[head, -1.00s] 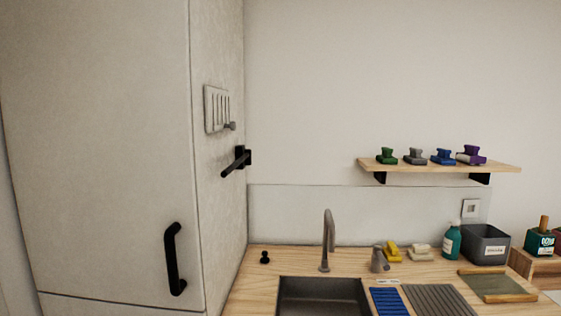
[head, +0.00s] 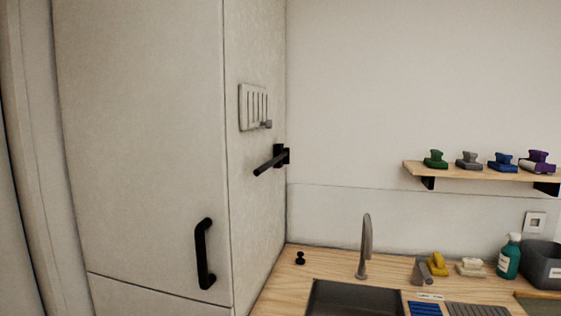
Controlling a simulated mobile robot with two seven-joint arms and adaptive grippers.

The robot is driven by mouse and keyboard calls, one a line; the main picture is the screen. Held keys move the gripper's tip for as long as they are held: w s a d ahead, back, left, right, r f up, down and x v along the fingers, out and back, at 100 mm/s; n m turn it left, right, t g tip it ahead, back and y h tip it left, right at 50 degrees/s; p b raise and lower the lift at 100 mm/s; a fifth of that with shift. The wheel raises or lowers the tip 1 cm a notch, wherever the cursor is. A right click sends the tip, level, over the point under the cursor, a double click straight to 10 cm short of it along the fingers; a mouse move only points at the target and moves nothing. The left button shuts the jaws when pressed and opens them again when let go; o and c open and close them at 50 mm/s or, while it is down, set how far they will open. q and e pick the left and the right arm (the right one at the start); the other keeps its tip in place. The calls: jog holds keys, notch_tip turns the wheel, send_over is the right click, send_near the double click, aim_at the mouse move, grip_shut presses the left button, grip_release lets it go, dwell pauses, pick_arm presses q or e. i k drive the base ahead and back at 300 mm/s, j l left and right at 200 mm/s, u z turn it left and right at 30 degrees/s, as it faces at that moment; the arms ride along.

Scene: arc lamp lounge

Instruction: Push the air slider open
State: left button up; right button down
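The air slider looks to be the pale slotted vent plate (head: 254,107) on the side face of the tall cabinet, high up in the head view. It has several upright slots and a small grey knob (head: 266,124) at its lower right. The slots show as dark lines; I cannot tell how far open they are. Neither of my grippers is in the head view, and nothing touches the plate or knob.
A black bar (head: 272,161) juts from the wall just below the vent. The tall cabinet (head: 140,140) has a black handle (head: 204,254). A wooden counter (head: 290,276) with a sink (head: 355,299) and tap (head: 366,246) lies below right. A shelf (head: 480,171) hangs at right.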

aim_at(268, 124)
jog(key=i+l+z, duration=0.1)
jog(key=l+z, duration=0.25)
jog(key=i+l+z, duration=0.15)
jog(key=l+z, duration=0.2)
jog(key=i+l, duration=0.05)
jog(key=l, duration=0.05)
